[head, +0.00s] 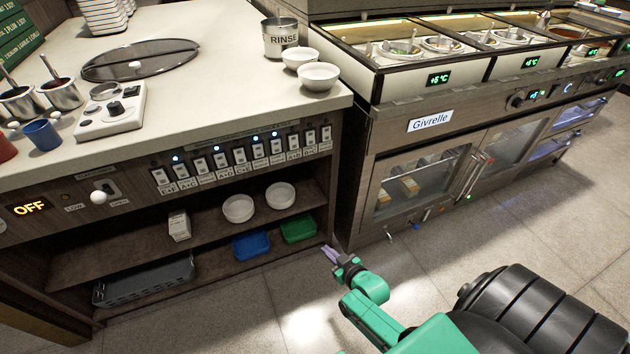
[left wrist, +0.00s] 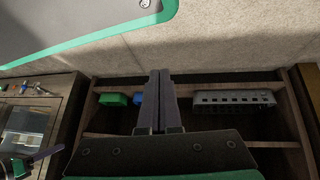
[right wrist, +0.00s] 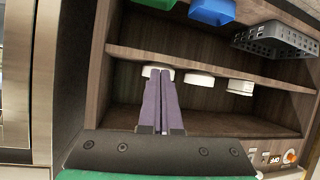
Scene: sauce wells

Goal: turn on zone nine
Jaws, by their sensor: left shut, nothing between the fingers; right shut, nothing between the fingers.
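A row of white rocker switches (head: 239,155) with small labels runs along the counter's front panel in the head view. Several blue lights glow above some of them. The labels are too small to read surely, so I cannot tell which switch is zone nine. My right gripper (head: 331,254), with purple fingers, is low in front of the counter's right end, below the switches and apart from them. In the right wrist view its fingers (right wrist: 161,75) are shut and empty. My left gripper (left wrist: 158,75) shows only in the left wrist view, shut and empty.
The shelves below hold white bowls (head: 238,208), a blue tub (head: 250,245), a green tub (head: 298,228) and a grey basket (head: 145,281). A fridge unit (head: 420,180) stands right.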

